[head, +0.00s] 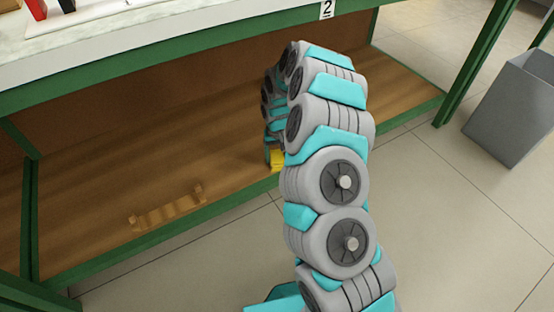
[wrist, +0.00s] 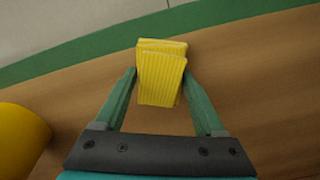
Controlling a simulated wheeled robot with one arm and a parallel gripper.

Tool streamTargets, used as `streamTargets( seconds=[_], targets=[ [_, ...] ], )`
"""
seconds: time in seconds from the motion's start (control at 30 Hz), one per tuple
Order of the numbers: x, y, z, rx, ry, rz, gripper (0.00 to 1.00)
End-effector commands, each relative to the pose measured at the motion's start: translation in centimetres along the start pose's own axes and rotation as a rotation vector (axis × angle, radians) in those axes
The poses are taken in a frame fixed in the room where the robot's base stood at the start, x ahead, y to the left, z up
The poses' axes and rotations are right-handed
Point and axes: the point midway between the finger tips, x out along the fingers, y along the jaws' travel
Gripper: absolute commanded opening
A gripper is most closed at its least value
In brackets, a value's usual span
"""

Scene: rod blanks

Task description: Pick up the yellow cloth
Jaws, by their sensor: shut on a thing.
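The yellow cloth (wrist: 161,78) is a folded, ribbed bundle in the wrist view, between the two green fingers of my gripper (wrist: 160,88). The fingers are shut on its sides. In the head view a small part of the yellow cloth (head: 278,158) shows beside my arm, near the front edge of the lower wooden shelf (head: 100,215). My arm hides the rest of it and most of the gripper there. I cannot tell whether the cloth touches the shelf.
A wooden rack (head: 167,210) lies on the shelf to the left. A yellow rounded object (wrist: 20,138) is at the wrist view's left edge. The green-edged worktop (head: 180,50) is above the shelf. A grey bin (head: 515,108) stands on the floor at right.

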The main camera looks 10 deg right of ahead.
Motion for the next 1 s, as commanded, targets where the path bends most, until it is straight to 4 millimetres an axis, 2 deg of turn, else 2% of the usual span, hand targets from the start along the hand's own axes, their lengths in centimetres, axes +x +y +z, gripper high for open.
streamTargets(
  seconds=[0.1,0.43,0.57,0.77,1.0],
  targets=[
    [0.0,0.0,0.0,0.000,0.000,0.000,0.17],
    [-0.4,0.0,0.0,0.000,0.001,0.000,0.17],
    [-1.3,0.0,-0.1,0.001,0.002,-0.001,0.17],
    [-3.8,0.0,-0.1,0.000,0.002,0.001,0.17],
    [-3.9,0.5,3.0,-0.001,-0.004,0.001,0.17]
  ],
)
